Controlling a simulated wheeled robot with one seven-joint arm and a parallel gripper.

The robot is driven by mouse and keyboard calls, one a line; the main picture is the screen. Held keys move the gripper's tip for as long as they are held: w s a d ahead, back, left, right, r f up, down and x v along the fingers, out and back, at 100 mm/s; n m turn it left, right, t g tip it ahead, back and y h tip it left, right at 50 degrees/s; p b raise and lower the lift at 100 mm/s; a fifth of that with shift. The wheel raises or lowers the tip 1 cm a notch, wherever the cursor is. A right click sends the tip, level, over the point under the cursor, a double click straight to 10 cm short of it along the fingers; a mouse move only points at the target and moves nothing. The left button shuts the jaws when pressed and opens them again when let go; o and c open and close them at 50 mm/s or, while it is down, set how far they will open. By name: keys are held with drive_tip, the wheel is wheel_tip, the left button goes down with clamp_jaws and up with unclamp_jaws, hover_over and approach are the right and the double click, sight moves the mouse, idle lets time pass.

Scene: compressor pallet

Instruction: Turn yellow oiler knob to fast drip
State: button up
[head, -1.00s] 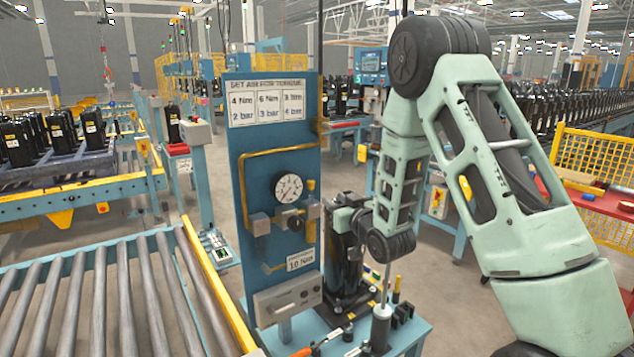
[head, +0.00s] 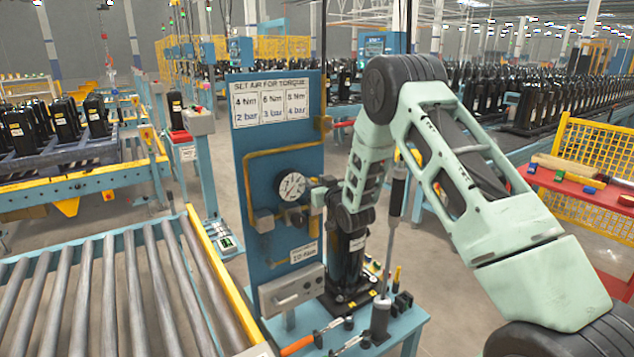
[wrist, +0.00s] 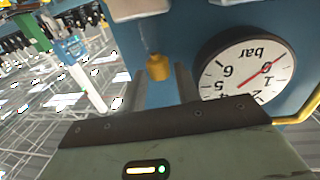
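The yellow oiler knob (wrist: 160,67) hangs from a short stem against the blue panel in the wrist view. My gripper (wrist: 161,78) is open, with one finger on each side of the knob in the picture. A gap shows on both sides, and I see no contact; the depth is hard to judge. In the head view my gripper (head: 318,198) is at the right edge of the blue panel (head: 250,140), beside the pressure gauge (head: 292,186). The knob is hidden there behind my gripper and wrist.
The gauge (wrist: 252,66) sits close to the right finger, upside down in the wrist view. A yellow pipe (wrist: 300,112) runs below it. A small table (head: 400,335) with tools and a black compressor unit (head: 345,265) stands under my arm. A roller conveyor (head: 100,290) lies left.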

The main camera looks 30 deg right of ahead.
drive_tip(key=shift+c, duration=0.3)
clamp_jaws()
drive_tip(key=shift+d+f+b, duration=0.1)
drive_tip(key=shift+b, duration=0.2)
drive_tip(key=shift+d+f+n+y+b, duration=0.15)
drive_tip(key=shift+n+y+b, duration=0.35)
drive_tip(key=shift+y+b, duration=0.25)
drive_tip(key=shift+w+d+r+n+g+y+b, duration=0.15)
drive_tip(key=shift+n+g+y+b, duration=0.45)
drive_tip(key=shift+n+y, duration=0.8)
drive_tip(key=shift+s+d+n+g+y+b, duration=0.1)
drive_tip(key=shift+d+n+g+y+b, duration=0.5)
drive_tip(key=shift+y, duration=1.3)
drive_tip(key=shift+w+a+r+n+g+y+b, duration=0.15)
drive_tip(key=shift+n+g+y+b, duration=0.15)
drive_tip(key=shift+n+y+b, duration=0.85)
drive_tip(key=shift+n+y+p, duration=0.25)
drive_tip(key=shift+y+p, duration=0.05)
drive_tip(key=shift+y, duration=0.3)
